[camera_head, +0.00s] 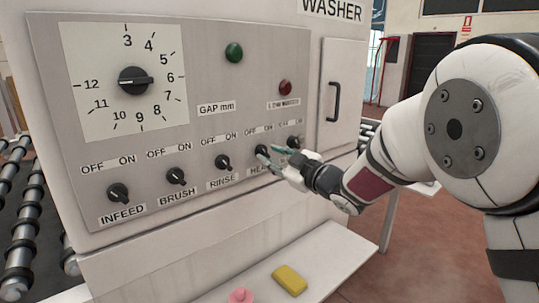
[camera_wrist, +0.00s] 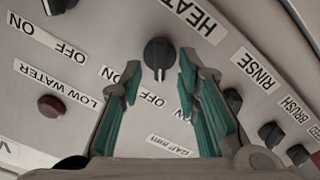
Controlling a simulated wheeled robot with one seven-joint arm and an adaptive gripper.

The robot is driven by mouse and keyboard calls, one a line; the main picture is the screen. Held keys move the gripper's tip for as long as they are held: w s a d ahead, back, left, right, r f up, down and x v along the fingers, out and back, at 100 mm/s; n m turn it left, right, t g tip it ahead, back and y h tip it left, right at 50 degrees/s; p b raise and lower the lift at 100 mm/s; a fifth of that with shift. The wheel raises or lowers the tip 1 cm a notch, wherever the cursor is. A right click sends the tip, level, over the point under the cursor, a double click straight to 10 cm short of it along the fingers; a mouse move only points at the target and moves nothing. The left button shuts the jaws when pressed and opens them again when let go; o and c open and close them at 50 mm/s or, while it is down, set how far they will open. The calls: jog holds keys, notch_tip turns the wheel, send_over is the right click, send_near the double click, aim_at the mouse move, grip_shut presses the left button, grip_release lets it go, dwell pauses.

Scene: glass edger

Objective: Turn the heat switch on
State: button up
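The heat switch is a black rotary knob (camera_head: 262,150) on the grey panel of the washer, with OFF and ON labels above it and a HEAT label below, partly covered. In the wrist view the knob (camera_wrist: 158,53) appears upside down, and its pointer faces roughly toward the OFF label (camera_wrist: 152,99). My gripper (camera_head: 272,155) is at the panel in front of this knob. In the wrist view its teal-padded fingers (camera_wrist: 159,82) are open, with the knob between and slightly beyond the tips. I cannot tell whether they touch it.
The rinse knob (camera_head: 222,162), brush knob (camera_head: 176,176) and infeed knob (camera_head: 118,193) line up to the left. Another knob (camera_head: 294,142) is close on the right, partly behind my gripper. A yellow sponge (camera_head: 289,280) and a pink item (camera_head: 240,296) lie on the ledge below.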

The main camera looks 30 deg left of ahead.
jog(key=shift+x, duration=0.8)
jog(key=shift+c, duration=0.2)
grip_shut()
